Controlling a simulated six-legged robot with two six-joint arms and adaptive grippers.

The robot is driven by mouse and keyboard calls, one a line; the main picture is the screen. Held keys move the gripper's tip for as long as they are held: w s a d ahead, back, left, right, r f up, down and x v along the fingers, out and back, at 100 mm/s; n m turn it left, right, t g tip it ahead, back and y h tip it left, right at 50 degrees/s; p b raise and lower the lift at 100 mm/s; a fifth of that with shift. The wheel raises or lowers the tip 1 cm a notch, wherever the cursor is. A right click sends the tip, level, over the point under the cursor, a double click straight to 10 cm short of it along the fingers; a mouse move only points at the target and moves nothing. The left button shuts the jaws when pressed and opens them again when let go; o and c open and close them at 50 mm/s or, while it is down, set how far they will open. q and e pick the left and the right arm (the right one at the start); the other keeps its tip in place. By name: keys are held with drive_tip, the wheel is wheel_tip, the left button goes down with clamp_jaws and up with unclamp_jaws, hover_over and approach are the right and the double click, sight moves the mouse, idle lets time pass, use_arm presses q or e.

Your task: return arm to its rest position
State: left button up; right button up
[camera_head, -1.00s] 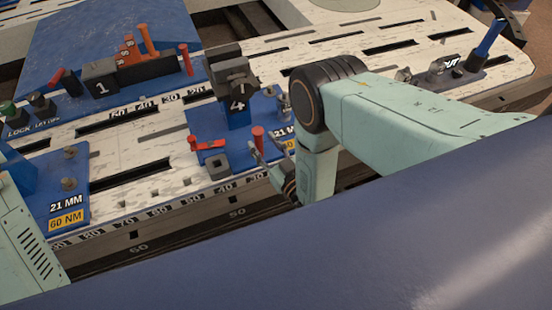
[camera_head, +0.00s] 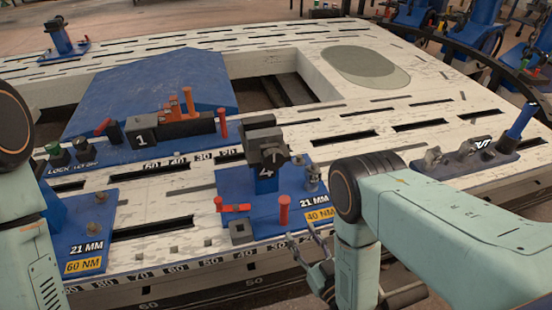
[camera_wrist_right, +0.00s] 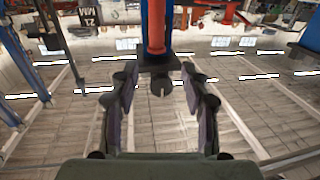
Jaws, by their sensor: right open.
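My right arm comes in from the right in the head view. Its gripper (camera_head: 312,252) hangs just off the bench's front edge, beside the blue fixture plate (camera_head: 270,214) marked 40 NM. In the right wrist view the right gripper (camera_wrist_right: 160,88) has its two fingers apart with nothing between the tips; a red cylinder (camera_wrist_right: 156,28) shows beyond them. My left arm stands at the left edge of the head view. Its gripper is out of the picture.
The slotted white bench (camera_head: 190,205) fills the middle. A dark clamp (camera_head: 266,158) marked 4 and a red post (camera_head: 284,210) stand near the right gripper. A blue-handled tool block (camera_head: 470,160) is at the right. A blue ramp (camera_head: 150,95) lies behind.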

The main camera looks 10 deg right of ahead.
drive_tip(key=s+d+f+m+g+h+p, duration=0.1)
drive_tip(key=s+f+g, duration=0.4)
drive_tip(key=s+g, duration=0.15)
drive_tip(key=s+d+f+g+h, duration=0.1)
drive_tip(key=s+d+f+g, duration=0.1)
drive_tip(key=s+f+g, duration=0.5)
drive_tip(key=s+d+r+m+g+h+p, duration=0.1)
drive_tip(key=s+r+g+p, duration=0.1)
drive_tip(key=s+r, duration=0.4)
drive_tip(key=s+d+r+g+p, duration=0.1)
drive_tip(key=s+r+g, duration=0.15)
drive_tip(key=s, duration=0.55)
wheel_tip(320, 180, up, 9)
drive_tip(key=w+p, duration=0.1)
drive_tip(key=p, duration=0.1)
drive_tip(key=shift+w+d+m+p, duration=0.25)
drive_tip(key=shift+d+m+p, duration=0.05)
drive_tip(key=shift+d+p, duration=0.15)
